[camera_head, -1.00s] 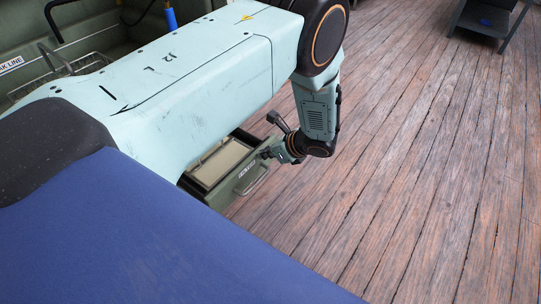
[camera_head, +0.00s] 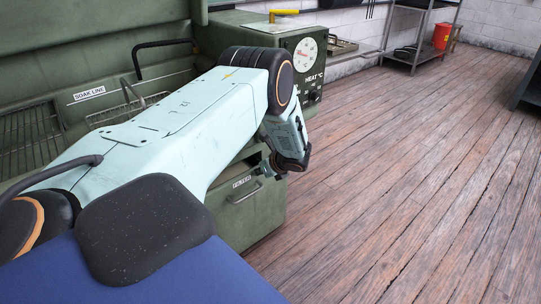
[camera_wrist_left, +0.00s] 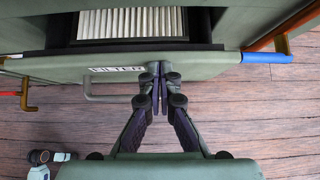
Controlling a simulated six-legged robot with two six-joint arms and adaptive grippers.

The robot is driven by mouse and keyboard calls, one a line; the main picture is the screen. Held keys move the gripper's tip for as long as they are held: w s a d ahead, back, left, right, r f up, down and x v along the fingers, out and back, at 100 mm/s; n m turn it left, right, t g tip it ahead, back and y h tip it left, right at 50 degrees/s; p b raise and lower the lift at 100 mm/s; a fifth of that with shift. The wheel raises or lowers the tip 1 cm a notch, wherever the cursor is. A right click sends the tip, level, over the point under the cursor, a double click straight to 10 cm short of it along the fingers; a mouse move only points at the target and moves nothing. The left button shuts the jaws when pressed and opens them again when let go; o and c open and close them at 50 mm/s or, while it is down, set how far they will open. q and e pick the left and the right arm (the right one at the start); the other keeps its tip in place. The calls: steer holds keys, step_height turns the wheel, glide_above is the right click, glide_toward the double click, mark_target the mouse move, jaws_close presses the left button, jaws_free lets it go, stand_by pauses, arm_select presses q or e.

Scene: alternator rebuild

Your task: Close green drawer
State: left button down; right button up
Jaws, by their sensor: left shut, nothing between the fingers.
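The green drawer (camera_head: 262,213) is in the side of the green wash cabinet, with a FILTER label and a metal bar handle (camera_head: 246,193). In the left wrist view the drawer (camera_wrist_left: 60,68) stands partly open, and a pleated white filter (camera_wrist_left: 130,22) shows inside. My left gripper (camera_wrist_left: 160,84) is shut and empty. Its fingertips are at the drawer front, just right of the label and beside the handle's right end; I cannot tell whether they touch. My right gripper is out of view.
A green box with a heat gauge (camera_head: 306,54) stands behind my arm. A wire basket (camera_head: 125,110) is in the cabinet at left. A grey shelf with a red bucket (camera_head: 441,36) stands at the back. The plank floor (camera_head: 400,180) at right is clear.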

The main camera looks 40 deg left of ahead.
arm_select(q)
steer(key=shift+a, duration=0.85)
steer(key=shift+w+d, duration=0.1)
